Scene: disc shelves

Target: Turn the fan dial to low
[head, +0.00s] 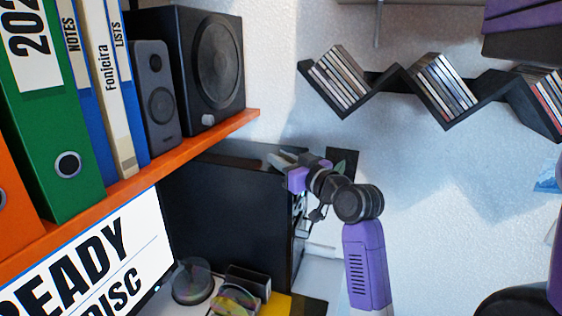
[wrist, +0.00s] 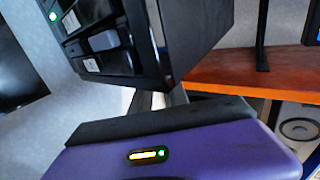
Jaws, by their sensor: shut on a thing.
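My gripper (head: 284,160) reaches from the right to the upper front edge of a black computer tower (head: 225,215). In the wrist view, the finger tips (wrist: 158,98) are small and partly hidden behind my purple gripper body, close to a corner of the tower (wrist: 190,35). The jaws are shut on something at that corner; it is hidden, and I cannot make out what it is. The fan dial cannot be clearly seen in either view, nor can its setting. The tower's front shows drive bays and a lit green spot (wrist: 52,16).
An orange shelf (head: 190,160) with binders (head: 55,120) and speakers (head: 205,65) is above the tower's left side. Zigzag disc racks (head: 395,80) hang on the wall at upper right. A monitor (head: 100,260) and a disc spindle (head: 192,282) are below. Open wall lies right of my arm.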

